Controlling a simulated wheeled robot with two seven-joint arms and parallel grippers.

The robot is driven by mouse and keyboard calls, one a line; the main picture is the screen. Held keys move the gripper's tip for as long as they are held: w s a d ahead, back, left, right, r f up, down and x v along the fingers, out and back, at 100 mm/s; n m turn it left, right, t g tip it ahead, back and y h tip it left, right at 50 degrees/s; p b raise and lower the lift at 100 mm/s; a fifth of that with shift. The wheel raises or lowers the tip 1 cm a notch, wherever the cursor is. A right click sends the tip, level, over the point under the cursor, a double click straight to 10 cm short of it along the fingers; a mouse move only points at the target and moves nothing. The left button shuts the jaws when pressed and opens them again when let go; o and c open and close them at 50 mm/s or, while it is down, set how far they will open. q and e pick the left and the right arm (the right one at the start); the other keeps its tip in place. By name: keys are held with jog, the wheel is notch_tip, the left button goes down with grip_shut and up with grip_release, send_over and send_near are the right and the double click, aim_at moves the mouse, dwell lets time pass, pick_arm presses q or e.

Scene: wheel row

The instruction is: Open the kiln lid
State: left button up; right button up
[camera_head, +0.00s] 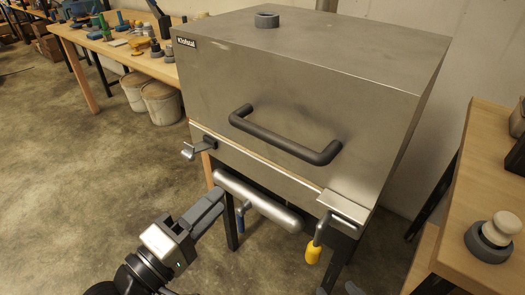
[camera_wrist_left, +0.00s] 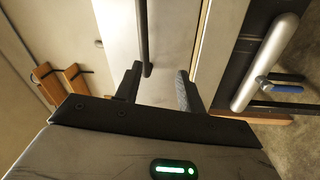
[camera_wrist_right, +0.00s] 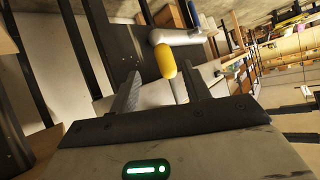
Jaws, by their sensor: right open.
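The kiln (camera_head: 250,160) is a grey metal box on dark legs. Its lid (camera_head: 290,60) is down, with a thin seam along the front. A dark bar handle (camera_head: 285,135) is on the lid's front and also shows in the left wrist view (camera_wrist_left: 144,38). My left gripper (camera_head: 212,208) is open and empty, below and left of the handle; its fingers (camera_wrist_left: 157,82) point toward the lid front. My right gripper (camera_wrist_right: 160,85) is open, with a yellow-gripped lever (camera_wrist_right: 166,62) ahead between its fingers. That lever hangs at the kiln's front right (camera_head: 313,250).
A metal latch (camera_head: 195,149) sits at the kiln's left front corner. A round silver bar (camera_head: 258,201) runs below the front, with a blue-gripped lever (camera_head: 243,208) beneath. Wooden benches stand at left (camera_head: 148,62) and right (camera_head: 455,245). Two buckets (camera_head: 163,103) stand behind left.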

aim_at(265, 140)
pick_arm(q)
jog(key=w+d+r, duration=0.1)
jog(key=w+d, duration=0.2)
jog(key=w, duration=0.1)
jog(key=w+d+r+n+p, duration=0.1)
jog(key=w+d+r, duration=0.1)
jog(key=w+d, duration=0.1)
jog(key=w+d+r+n, duration=0.1)
jog(key=w+d+r, duration=0.1)
jog(key=w, duration=0.3)
jog(key=shift+w+d+t+h+p, duration=0.3)
jog(key=shift+d+h+p, duration=0.1)
jog(key=shift+d, duration=0.2)
grip_shut()
jog(key=shift+r, duration=0.15)
